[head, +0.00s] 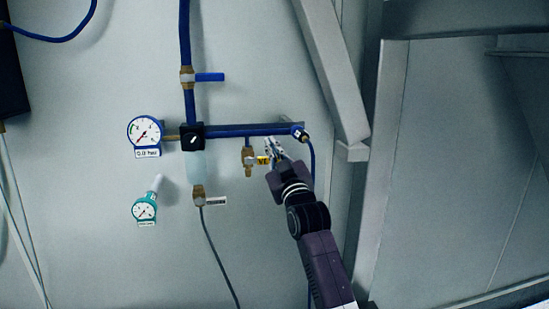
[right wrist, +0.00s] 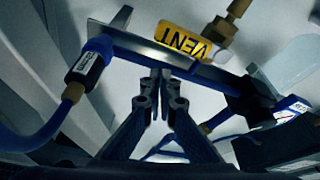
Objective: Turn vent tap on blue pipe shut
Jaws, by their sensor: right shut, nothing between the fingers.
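The blue pipe (head: 240,131) runs level along the wall, right of a black block. A brass vent tap (head: 249,160) hangs below it, with a small yellow piece (head: 263,160) at its right side. In the right wrist view the yellow piece (right wrist: 183,41) reads VENT, near the brass fitting (right wrist: 236,10). My right gripper (head: 270,143) is just right of the tap, below the pipe. Its fingers (right wrist: 160,78) are shut and empty, close to the yellow piece; I cannot tell whether they touch it. My left gripper is not in view.
A blue lever (head: 210,77) sits on the upright blue pipe (head: 186,40). A white gauge (head: 146,131) and a green gauge (head: 144,209) are at the left. A blue hose fitting (head: 300,133) ends the pipe near my gripper. A metal beam (head: 332,70) stands to the right.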

